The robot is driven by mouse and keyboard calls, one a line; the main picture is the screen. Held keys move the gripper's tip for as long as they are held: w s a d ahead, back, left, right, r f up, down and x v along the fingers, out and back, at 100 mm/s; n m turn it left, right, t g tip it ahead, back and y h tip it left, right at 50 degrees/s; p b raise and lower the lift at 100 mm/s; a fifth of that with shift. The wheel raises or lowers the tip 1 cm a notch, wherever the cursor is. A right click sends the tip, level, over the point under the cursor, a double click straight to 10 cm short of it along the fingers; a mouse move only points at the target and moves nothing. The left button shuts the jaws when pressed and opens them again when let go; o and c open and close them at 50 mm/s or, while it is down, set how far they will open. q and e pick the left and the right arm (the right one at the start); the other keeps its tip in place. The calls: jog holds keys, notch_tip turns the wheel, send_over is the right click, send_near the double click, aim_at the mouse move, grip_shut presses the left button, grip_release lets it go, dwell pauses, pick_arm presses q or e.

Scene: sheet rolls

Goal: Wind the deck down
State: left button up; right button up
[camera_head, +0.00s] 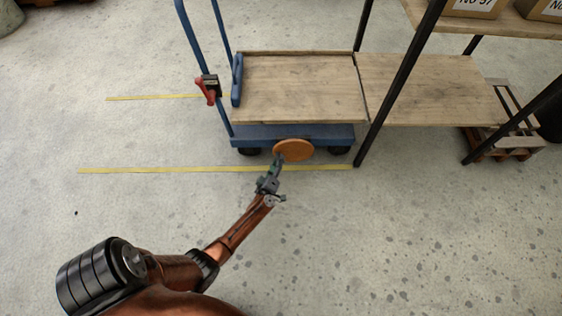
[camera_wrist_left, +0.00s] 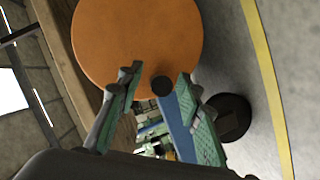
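The cart's wooden deck (camera_head: 300,88) lies level on a blue frame (camera_head: 292,134), beside a wooden shelf board. An orange disc (camera_head: 293,150) is at the frame's near side; it fills the upper part of the left wrist view (camera_wrist_left: 137,38). A dark round knob (camera_wrist_left: 162,86) stands on the disc near its edge. My left gripper (camera_head: 277,163) is at the disc's left edge. In the left wrist view its green-padded fingers (camera_wrist_left: 158,98) are apart, with the knob in the gap between their tips. Contact with the knob cannot be told. My right gripper is not in view.
A red lever (camera_head: 208,90) sits on the cart's blue push handle at the left. A shelf board (camera_head: 430,90) with dark posts adjoins the deck at the right, with boxes (camera_head: 475,8) above. Yellow lines (camera_head: 200,170) mark the floor. The near floor is clear.

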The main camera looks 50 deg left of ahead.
pick_arm(q)
jog(key=shift+w+a+f, duration=0.1)
jog(key=shift+w+a, duration=0.05)
jog(key=shift+w, duration=0.15)
jog(key=shift+c, duration=0.2)
grip_shut()
dwell(0.4)
